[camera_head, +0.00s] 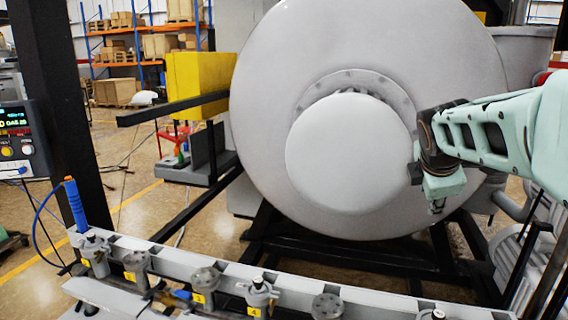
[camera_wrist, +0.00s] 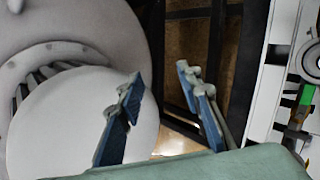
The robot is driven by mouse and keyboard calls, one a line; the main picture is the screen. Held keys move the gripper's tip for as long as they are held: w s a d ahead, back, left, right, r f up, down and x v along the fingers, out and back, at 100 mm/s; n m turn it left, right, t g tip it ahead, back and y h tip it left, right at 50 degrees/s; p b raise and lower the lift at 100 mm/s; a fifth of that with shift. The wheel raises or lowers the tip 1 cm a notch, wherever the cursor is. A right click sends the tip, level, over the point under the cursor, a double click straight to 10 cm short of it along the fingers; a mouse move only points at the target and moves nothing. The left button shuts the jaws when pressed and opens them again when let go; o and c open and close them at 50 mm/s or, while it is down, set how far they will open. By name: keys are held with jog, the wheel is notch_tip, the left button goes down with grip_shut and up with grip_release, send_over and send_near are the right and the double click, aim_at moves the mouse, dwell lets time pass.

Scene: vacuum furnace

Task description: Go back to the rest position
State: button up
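My gripper (camera_head: 438,207) is at the right of the head view, at the end of my pale green arm, in front of the right side of the large furnace door. It points downward. In the wrist view my gripper (camera_wrist: 160,80) shows two blue-grey fingers spread apart with nothing between them. The round white furnace door (camera_head: 450,60) fills the middle of the head view, with a smaller white dome (camera_head: 345,155) at its centre. The dome (camera_wrist: 60,120) also shows at the left of the wrist view, beside the left finger.
A grey rail (camera_head: 225,268) with several valves and yellow tags crosses the foreground. A blue-handled tool (camera_head: 75,205) stands at its left end. A control panel (camera_head: 22,140) is on a black post at the left. A black frame (camera_head: 340,258) lies under the door.

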jog(key=w+a+r+t, duration=0.3)
jog(key=w+r+t, duration=0.15)
jog(key=r, duration=0.25)
jog(key=s+a+f+m+g+y+p, duration=0.1)
jog(key=s+a+f+m+g+p, duration=0.1)
jog(key=s, duration=0.7)
jog(key=s+a+f+m+g+y+p, duration=0.2)
jog(key=s+a+f+m+p, duration=0.1)
jog(key=s+a+m+p, duration=0.2)
jog(key=s+a+f+m+g+y+p, duration=0.1)
jog(key=s+a+f+m+g+p, duration=0.1)
jog(key=s+a+m, duration=0.5)
jog(key=s+m+p, duration=0.1)
jog(key=s+m, duration=0.2)
jog(key=s, duration=0.3)
jog(key=shift+s+f+g, duration=0.25)
jog(key=shift+g, duration=0.1)
